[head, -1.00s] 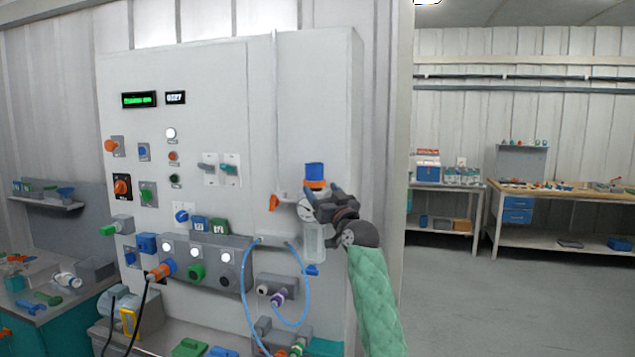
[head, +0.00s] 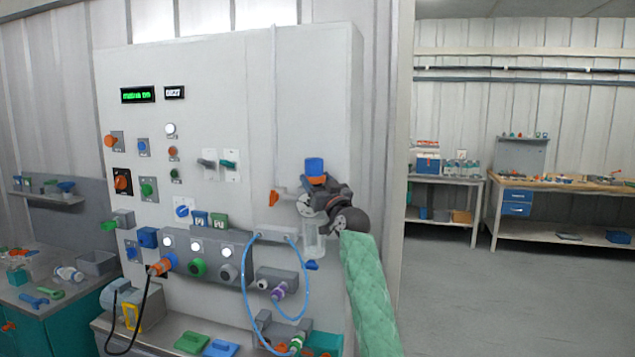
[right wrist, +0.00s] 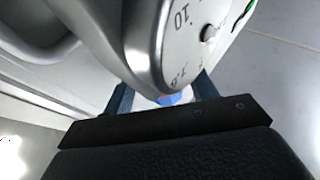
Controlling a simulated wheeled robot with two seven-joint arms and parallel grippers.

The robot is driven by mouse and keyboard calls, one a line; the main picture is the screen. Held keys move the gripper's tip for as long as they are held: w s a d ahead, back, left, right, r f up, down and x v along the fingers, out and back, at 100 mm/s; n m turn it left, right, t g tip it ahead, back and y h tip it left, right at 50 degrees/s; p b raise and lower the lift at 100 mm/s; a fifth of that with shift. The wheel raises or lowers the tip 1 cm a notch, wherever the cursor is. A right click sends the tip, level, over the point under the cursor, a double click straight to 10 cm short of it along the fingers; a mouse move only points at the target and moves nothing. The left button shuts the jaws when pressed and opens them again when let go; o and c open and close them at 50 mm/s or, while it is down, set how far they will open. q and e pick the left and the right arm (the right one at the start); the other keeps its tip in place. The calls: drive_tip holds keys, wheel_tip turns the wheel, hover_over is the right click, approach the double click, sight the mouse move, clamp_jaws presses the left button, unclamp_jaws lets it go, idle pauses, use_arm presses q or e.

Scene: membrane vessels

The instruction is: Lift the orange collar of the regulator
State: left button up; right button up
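The regulator stands on the right part of the panel. Its blue knob (head: 314,165) is on top, with the orange collar (head: 317,180) just below it, partly hidden by my gripper. My right gripper (head: 321,189) is at the collar's height, in front of the regulator. In the right wrist view the two fingers (right wrist: 164,96) stand apart, with a small bit of blue and orange showing between them. The fingertips are hidden behind the round gauge (right wrist: 185,40), so contact with the collar cannot be told. My left gripper is not in view.
A clear bowl (head: 314,240) hangs below the regulator. An orange lever (head: 273,198) sits to its left. A blue hose (head: 249,285) loops below left. The panel's right edge is close; open floor (head: 465,295) lies beyond it.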

sight(319, 178)
drive_tip(key=shift+r, duration=0.85)
drive_tip(key=o, duration=1.1)
drive_tip(key=shift+c, duration=0.2)
drive_tip(key=shift+o, duration=0.2)
drive_tip(key=shift+f, duration=0.1)
drive_tip(key=shift+s+d+f+b, duration=0.1)
drive_tip(key=shift+s+f+b, duration=0.1)
drive_tip(key=shift+b, duration=0.15)
drive_tip(key=b+v, duration=0.2)
drive_tip(key=v, duration=0.3)
drive_tip(key=shift+s+d+f+b, duration=0.15)
drive_tip(key=shift+s+b, duration=0.2)
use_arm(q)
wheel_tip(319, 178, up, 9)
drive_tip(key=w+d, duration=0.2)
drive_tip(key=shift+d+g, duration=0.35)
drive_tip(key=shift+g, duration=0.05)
use_arm(e)
drive_tip(key=shift+v, duration=0.75)
